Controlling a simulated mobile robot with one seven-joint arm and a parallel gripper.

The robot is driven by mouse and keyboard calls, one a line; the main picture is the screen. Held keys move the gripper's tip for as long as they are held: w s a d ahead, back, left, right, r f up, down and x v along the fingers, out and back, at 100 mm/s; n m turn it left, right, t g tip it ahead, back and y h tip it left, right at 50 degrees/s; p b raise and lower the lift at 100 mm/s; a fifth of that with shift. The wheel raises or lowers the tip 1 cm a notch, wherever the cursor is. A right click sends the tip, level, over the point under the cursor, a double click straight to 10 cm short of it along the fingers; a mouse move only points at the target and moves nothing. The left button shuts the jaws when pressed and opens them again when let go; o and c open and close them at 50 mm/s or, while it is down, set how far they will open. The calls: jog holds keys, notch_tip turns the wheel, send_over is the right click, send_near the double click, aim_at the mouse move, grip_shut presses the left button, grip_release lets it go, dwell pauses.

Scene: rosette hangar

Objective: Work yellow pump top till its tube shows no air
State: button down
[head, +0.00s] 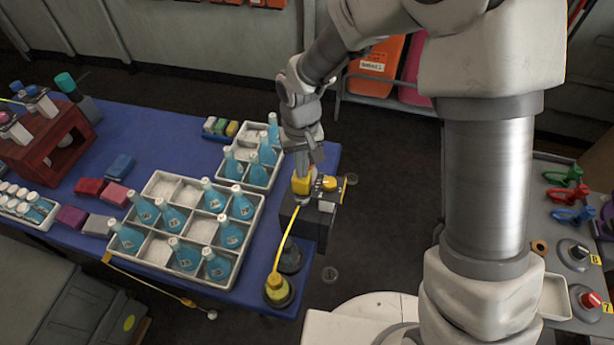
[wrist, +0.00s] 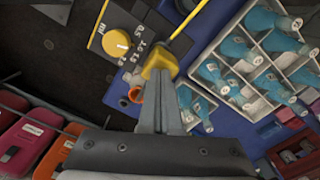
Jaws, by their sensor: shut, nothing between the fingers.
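The yellow pump top (head: 301,186) is on a dark box (head: 313,223) at the blue table's right edge. In the wrist view the pump top (wrist: 160,60) lies right at my fingertips. My gripper (head: 302,168) is shut and empty, pointing down over the pump top; it seems to touch it, but I cannot tell whether it presses it down. A yellow tube (head: 284,240) runs from the pump to a yellow-capped bottle (head: 278,289). The tube looks yellow along its visible length; any air in it is too small to tell.
A yellow dial (head: 328,183) sits right beside the pump top. Two white divided crates, a near one (head: 151,268) and a far one (head: 262,182), hold blue bottles to the left. A red rack (head: 45,150) stands far left. Dark floor lies open right of the table.

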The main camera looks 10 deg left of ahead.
notch_tip(320, 180, up, 10)
jog(key=p, duration=0.6)
jog(key=shift+r+p, duration=0.2)
jog(key=shift+p, duration=0.2)
dwell(1.6)
